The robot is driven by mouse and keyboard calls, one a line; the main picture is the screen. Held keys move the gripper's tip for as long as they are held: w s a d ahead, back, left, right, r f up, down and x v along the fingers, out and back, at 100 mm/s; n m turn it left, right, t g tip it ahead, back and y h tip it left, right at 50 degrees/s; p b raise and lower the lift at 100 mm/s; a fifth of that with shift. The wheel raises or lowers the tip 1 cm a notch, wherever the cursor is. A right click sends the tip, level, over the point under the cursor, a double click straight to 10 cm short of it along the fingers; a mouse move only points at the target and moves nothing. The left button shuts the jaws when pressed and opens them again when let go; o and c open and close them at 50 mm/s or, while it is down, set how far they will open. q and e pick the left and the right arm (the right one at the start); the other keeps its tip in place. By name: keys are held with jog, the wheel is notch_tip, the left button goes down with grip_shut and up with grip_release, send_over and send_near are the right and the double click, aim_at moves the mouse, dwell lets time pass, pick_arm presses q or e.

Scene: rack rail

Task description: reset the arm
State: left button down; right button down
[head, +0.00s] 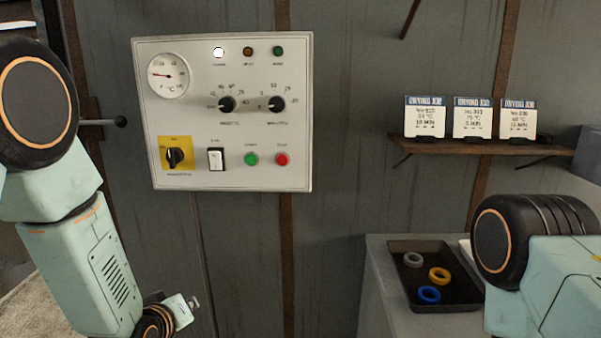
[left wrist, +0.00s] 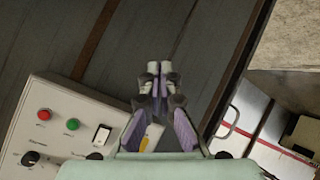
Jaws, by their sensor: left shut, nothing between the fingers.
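My left gripper (left wrist: 158,68) is shut and empty in the left wrist view, its two fingertips together in front of the dark wall. In the head view my left arm comes in from the left, and its wrist end (head: 190,304) shows small at the bottom, below the panel and apart from it. The white control panel (head: 230,130) hangs on the wall; it also shows at lower left in the left wrist view (left wrist: 70,105), with its yellow plate partly hidden by my fingers. My right arm shows at the right edge; its gripper is out of view.
A lever with a dark knob (head: 121,122) sticks out left of the panel. A shelf (head: 440,146) holds several white cards. Below it, a black tray (head: 405,247) with grey, yellow and blue rings stands on a grey cabinet. The wall between panel and shelf is clear.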

pick_arm(q)
jog(key=s+f+m+g+b, duration=0.3)
jog(key=s+f+g+b, duration=0.1)
jog(key=s+f, duration=1)
jog(key=s+f+m+g+b, duration=0.3)
jog(key=s+f+g+b, duration=0.2)
jog(key=s+f, duration=1)
jog(key=s+g, duration=0.2)
jog(key=s, duration=0.6)
jog(key=shift+s, duration=0.15)
jog(key=shift+a, duration=0.1)
